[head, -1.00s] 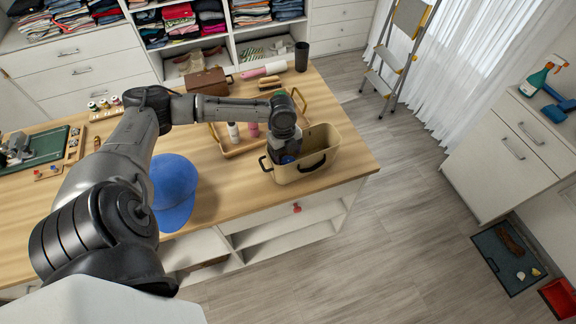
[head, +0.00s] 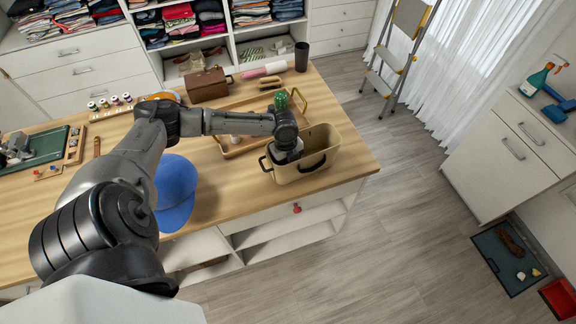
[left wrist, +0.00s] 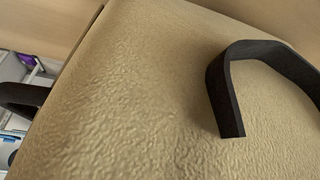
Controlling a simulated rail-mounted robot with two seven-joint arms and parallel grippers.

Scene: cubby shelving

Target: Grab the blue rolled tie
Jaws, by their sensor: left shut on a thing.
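The tan bin (head: 325,150) with black side handles stands near the right end of the wooden table. My left gripper (head: 288,156) reaches down into the left part of the bin and is shut. The blue rolled tie is not visible now; the hand covers the spot in the bin where blue showed before, so the grip itself is hidden. In the left wrist view, the bin's textured wall (left wrist: 130,90) fills most of the picture, with a black handle (left wrist: 228,95) close by; no fingertips show there. My right gripper is not in view.
A wooden tray (head: 240,148) with a green round item (head: 280,101) lies behind my left forearm. A blue cap (head: 175,190) lies at the table's front. A brown case (head: 208,86) stands behind the tray. The floor right of the table is open.

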